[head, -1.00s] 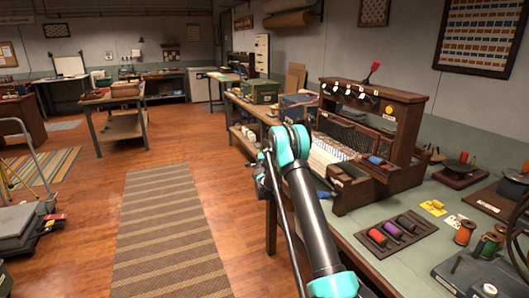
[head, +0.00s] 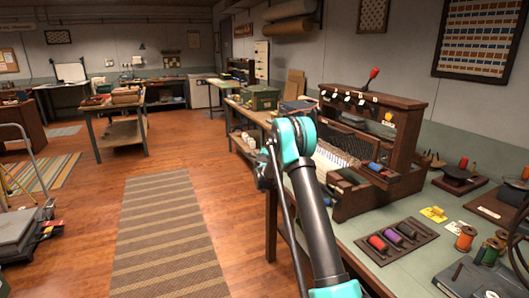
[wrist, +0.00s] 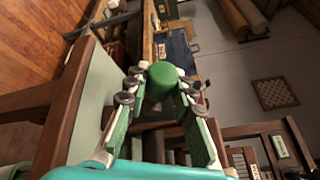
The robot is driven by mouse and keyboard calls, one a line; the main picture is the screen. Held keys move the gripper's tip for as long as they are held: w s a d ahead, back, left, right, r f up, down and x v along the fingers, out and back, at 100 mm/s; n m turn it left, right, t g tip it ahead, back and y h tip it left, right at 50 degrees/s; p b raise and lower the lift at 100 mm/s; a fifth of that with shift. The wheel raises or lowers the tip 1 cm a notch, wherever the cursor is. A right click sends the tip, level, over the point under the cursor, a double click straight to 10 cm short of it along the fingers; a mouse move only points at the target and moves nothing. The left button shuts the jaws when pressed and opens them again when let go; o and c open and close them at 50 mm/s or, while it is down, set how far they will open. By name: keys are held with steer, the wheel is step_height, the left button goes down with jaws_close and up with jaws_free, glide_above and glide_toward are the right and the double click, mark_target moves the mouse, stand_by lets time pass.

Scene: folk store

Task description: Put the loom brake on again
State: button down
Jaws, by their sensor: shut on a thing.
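The wooden tabletop loom (head: 405,130) stands on the bench right of my arm in the head view. A lever with a red handle (head: 374,74) rises from its top beam. In the wrist view my gripper (wrist: 162,86) is closed with its fingers on both sides of a green round-ended knob (wrist: 163,72). What the knob is fixed to is hidden, and I cannot tell if it is the loom brake. My arm hides the gripper and knob in the head view.
On the bench, a tray of coloured spools (head: 396,240) lies in front of the loom, and more spools (head: 465,238) stand at the right. A green box (head: 260,97) is behind.

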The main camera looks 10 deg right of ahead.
steer(key=c, duration=1.3)
jaws_free()
steer(key=shift+o, duration=0.2)
steer(key=s+a, duration=0.2)
steer(key=s, duration=0.9)
steer(key=shift+s+r, duration=0.4)
